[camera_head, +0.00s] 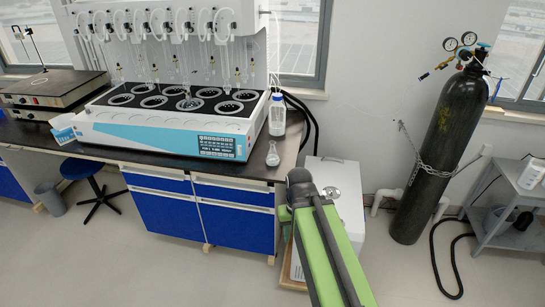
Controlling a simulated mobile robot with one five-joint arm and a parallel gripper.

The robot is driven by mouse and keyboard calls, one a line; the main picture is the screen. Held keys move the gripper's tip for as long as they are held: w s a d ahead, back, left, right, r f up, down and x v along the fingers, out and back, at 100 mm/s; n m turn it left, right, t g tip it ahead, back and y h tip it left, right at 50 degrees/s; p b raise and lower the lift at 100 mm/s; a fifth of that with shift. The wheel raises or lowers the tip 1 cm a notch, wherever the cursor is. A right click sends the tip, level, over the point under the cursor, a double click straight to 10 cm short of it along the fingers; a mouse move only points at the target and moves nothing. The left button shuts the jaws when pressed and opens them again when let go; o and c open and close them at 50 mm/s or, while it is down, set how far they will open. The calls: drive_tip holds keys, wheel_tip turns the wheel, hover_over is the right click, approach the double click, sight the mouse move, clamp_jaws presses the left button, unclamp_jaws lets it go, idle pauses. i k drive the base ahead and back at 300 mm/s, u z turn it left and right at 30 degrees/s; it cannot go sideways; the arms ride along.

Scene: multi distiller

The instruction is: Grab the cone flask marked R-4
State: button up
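A small clear cone flask (272,155) stands upright on the dark bench top, near its right end and to the right of the distiller (160,120). Any mark on the flask is too small to read, so I cannot tell if it says R-4. My green and black arm reaches up from the bottom of the picture and ends just below and right of the flask. My gripper is not discernible at the arm's end. Nothing visible touches the flask.
A bottle with a blue cap (277,115) stands behind the flask. Blue cabinets (235,220) are under the bench. A white box unit (340,190) stands on the floor behind my arm. A chained black gas cylinder (445,150) and a grey cart (520,195) are at right.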

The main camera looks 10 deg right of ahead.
sight(272, 159)
drive_tip(key=z, duration=0.15)
drive_tip(key=k, duration=0.4)
drive_tip(key=u, duration=0.95)
drive_tip(key=i, duration=1.9)
drive_tip(key=u, duration=0.35)
